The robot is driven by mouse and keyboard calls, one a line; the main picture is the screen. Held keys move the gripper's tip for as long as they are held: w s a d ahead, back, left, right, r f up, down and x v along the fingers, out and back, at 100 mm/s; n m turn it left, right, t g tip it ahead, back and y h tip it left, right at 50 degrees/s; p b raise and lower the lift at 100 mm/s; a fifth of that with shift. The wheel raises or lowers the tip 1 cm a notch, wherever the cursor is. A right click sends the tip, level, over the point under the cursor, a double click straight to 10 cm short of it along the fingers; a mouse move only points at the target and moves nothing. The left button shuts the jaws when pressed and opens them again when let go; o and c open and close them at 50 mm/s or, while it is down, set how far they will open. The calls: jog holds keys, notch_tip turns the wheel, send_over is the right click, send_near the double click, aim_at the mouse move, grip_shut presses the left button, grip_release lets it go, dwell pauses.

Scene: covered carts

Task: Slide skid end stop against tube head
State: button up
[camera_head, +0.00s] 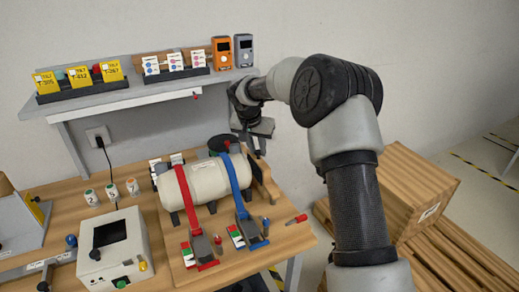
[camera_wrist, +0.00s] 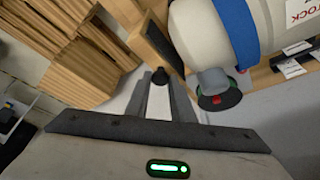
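The grey-white tube (camera_head: 205,178) lies on a skid, held by a red strap and a blue strap. The wooden skid end stop (camera_head: 264,182) stands at the tube's right end; it also shows in the wrist view (camera_wrist: 147,50), with a dark pad facing the tube head (camera_wrist: 192,44). A gap seems to lie between pad and head. My gripper (camera_head: 260,154) is just above the end stop. In the wrist view its two fingers (camera_wrist: 160,78) are apart, with a black knob (camera_wrist: 160,75) between their tips. Whether they touch the knob is unclear.
A wall shelf (camera_head: 150,92) with yellow tags and two meters is above. A white box device (camera_head: 115,248) is on the bench. Wooden crates (camera_head: 415,190) stand right of the bench.

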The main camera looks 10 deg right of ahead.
jog(key=o, duration=0.4)
jog(key=shift+r, duration=0.1)
jog(key=b+v, duration=0.1)
jog(key=v, duration=1.6)
jog(key=shift+r, duration=0.15)
